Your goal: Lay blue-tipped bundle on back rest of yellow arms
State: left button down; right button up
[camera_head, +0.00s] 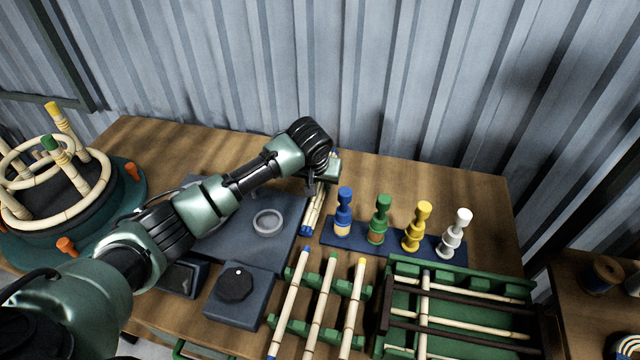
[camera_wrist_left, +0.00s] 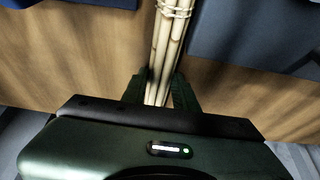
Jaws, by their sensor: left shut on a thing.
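My left gripper (camera_head: 324,182) is shut on a bundle of pale rattan canes (camera_head: 314,208), at the back middle of the table. The near ends of the bundle look blue in the head view. In the left wrist view the canes (camera_wrist_left: 168,50) run between the fingers (camera_wrist_left: 160,92), tied with a pale binding. I cannot tell whether the bundle touches the table. Blue-, green- and yellow-tipped canes lie across green rests; the yellow-tipped cane (camera_head: 353,308) is rightmost. A yellow peg (camera_head: 417,230) stands among the pegs. My right gripper is not in view.
A blue base (camera_head: 385,241) holds blue, green, yellow and white pegs, right of the bundle. A green rack (camera_head: 455,270) with canes and dark bars stands front right. A dark plate with a ring (camera_head: 268,222) lies left. A round rattan frame (camera_head: 45,175) stands far left.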

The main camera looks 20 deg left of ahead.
pick_arm(q)
jog(key=shift+f, duration=0.25)
jog(key=shift+f, duration=0.1)
jog(key=c, duration=1.1)
grip_release()
